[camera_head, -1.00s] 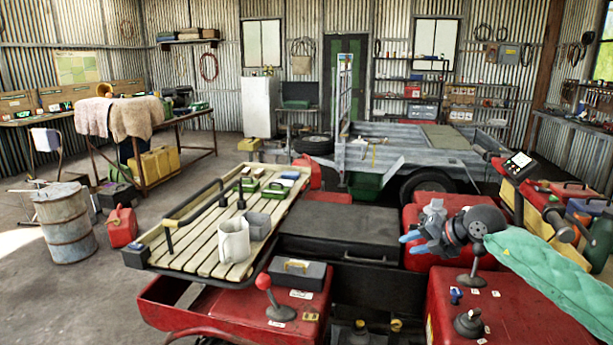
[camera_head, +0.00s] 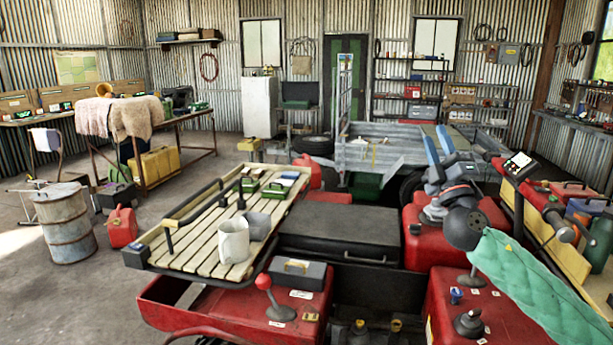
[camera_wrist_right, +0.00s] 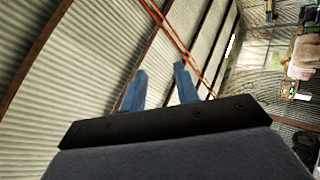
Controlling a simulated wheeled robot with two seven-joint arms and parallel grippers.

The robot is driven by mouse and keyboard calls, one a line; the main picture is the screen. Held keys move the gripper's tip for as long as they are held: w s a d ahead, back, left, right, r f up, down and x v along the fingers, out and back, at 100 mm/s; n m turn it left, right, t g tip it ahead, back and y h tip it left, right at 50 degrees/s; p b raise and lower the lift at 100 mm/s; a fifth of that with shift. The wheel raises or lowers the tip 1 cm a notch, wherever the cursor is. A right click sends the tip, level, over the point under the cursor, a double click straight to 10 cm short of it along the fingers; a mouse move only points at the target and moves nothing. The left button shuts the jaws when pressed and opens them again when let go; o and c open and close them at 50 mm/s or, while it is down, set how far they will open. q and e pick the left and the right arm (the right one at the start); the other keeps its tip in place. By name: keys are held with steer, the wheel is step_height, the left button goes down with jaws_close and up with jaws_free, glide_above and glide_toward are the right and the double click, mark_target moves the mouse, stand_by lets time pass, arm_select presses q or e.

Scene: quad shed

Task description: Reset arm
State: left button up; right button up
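My right gripper (camera_head: 434,134) is raised in the head view, its blue fingers pointing up above the red bodywork at right. In the right wrist view my right gripper (camera_wrist_right: 160,69) shows two blue fingers apart with nothing between them, pointing toward the corrugated wall and roof. My arm with the green padded sleeve comes in from the lower right. My left gripper is not in view.
A red-knobbed lever (camera_head: 264,283) stands in front. A metal trailer (camera_head: 385,153) is behind my gripper.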

steer(key=d+f+m+g+h, duration=0.4)
steer(key=f+m+g+h, duration=0.2)
steer(key=f+m+h, duration=0.65)
steer(key=s+a+f+g+y, duration=0.15)
steer(key=s+f+g, duration=0.25)
steer(key=f, duration=0.5)
steer(key=s+a+f+g+y, duration=0.15)
steer(key=s+f+g, duration=0.25)
steer(key=f, duration=0.6)
steer(key=s+a+f+m+g+y, duration=0.1)
steer(key=s+a+f+g+y, duration=0.2)
steer(key=s+f, duration=0.55)
steer(key=s+a+f+m+g+y, duration=0.1)
steer(key=s+a+f+g+y, duration=0.15)
steer(key=s+a+f, duration=0.5)
steer(key=s+a+f+g, duration=0.1)
steer(key=s+f+g, duration=0.1)
steer(key=s+f, duration=0.6)
steer(key=s+a+f+m+g, duration=0.1)
steer(key=s+f+g, duration=0.2)
steer(key=s+f, duration=0.5)
steer(key=s, duration=0.6)
steer(key=shift+s+a+f+y, duration=0.25)
steer(key=shift+a+y, duration=0.05)
